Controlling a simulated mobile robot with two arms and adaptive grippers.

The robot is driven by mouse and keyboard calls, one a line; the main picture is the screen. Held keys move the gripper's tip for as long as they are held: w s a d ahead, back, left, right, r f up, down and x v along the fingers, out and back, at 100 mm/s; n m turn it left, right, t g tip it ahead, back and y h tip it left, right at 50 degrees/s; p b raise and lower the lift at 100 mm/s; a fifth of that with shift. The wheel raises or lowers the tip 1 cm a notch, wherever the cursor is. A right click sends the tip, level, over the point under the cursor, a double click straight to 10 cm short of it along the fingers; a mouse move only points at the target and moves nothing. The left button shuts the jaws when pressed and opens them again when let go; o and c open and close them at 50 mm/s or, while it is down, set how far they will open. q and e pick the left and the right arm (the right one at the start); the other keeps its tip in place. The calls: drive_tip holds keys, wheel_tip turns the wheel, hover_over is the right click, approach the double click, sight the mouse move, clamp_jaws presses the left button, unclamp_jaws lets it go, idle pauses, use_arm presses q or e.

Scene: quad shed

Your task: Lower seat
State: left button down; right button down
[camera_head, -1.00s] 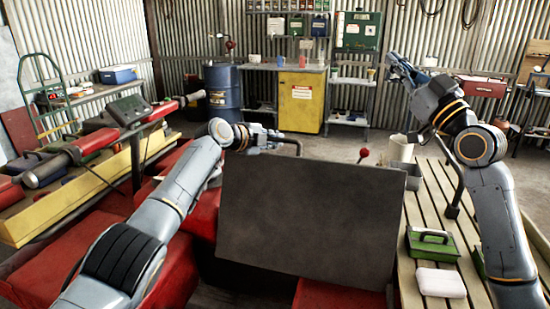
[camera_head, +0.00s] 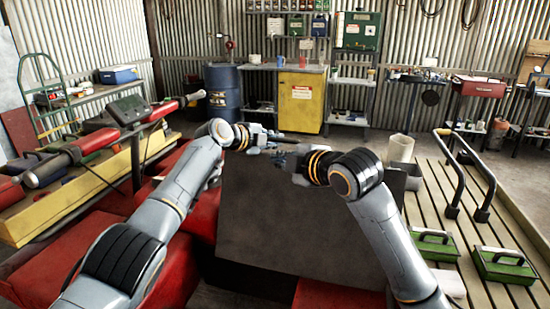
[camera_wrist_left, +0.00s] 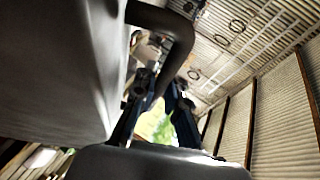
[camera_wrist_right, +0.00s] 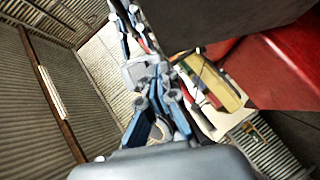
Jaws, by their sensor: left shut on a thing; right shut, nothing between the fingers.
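The seat (camera_head: 300,225) is a broad dark panel standing steeply tilted up in the middle of the head view. A dark curved bar (camera_wrist_left: 165,20) runs beside a grey panel in the left wrist view. My left gripper (camera_head: 270,137) is at the bar near the seat's top edge, shut on it. My right gripper (camera_head: 281,158) is shut and empty at the seat's upper edge, just below the left one. In the right wrist view its fingers (camera_wrist_right: 162,100) are close together, with the dark panel at upper right. Exact contact with the seat cannot be told.
A slatted rack (camera_head: 450,200) with black rails (camera_head: 478,170) and green boxes (camera_head: 505,263) lies at right. Handlebars (camera_head: 125,115) and a yellow beam (camera_head: 75,205) are at left. A white bucket (camera_head: 400,150) stands behind my right arm. Open floor lies farther back.

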sight(267, 156)
drive_tip(key=w+f, duration=0.1)
drive_tip(key=w, duration=0.3)
drive_tip(key=w+a+f, duration=0.1)
drive_tip(key=w, duration=0.1)
drive_tip(key=shift+w+f, duration=0.15)
drive_tip(key=shift+f, duration=0.15)
drive_tip(key=shift+w+f, duration=0.2)
drive_tip(key=shift+w, duration=0.2)
drive_tip(key=shift+d, duration=0.1)
